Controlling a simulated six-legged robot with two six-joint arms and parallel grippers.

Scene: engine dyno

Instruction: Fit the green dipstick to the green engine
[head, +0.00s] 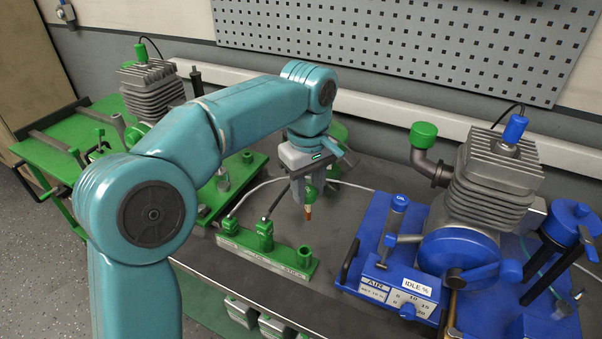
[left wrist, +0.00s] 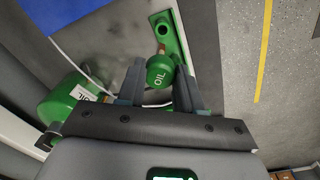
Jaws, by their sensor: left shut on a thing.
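My left gripper (head: 309,190) is shut on the green dipstick (head: 308,212), which hangs down with a copper-coloured tip. The dipstick is in the air above the bench, behind a green rack (head: 240,243). The green engine (head: 150,88), with grey fins on a green base, stands at the back left, far from the gripper. My left arm hides much of it. My right gripper is out of view.
The rack holds green-topped plugs with leads (head: 265,230) and an open socket at its right end. A blue engine (head: 485,190) with a blue panel stands at the right. A green container (left wrist: 62,102) lies behind the gripper. Bare bench (head: 330,230) shows between rack and blue panel.

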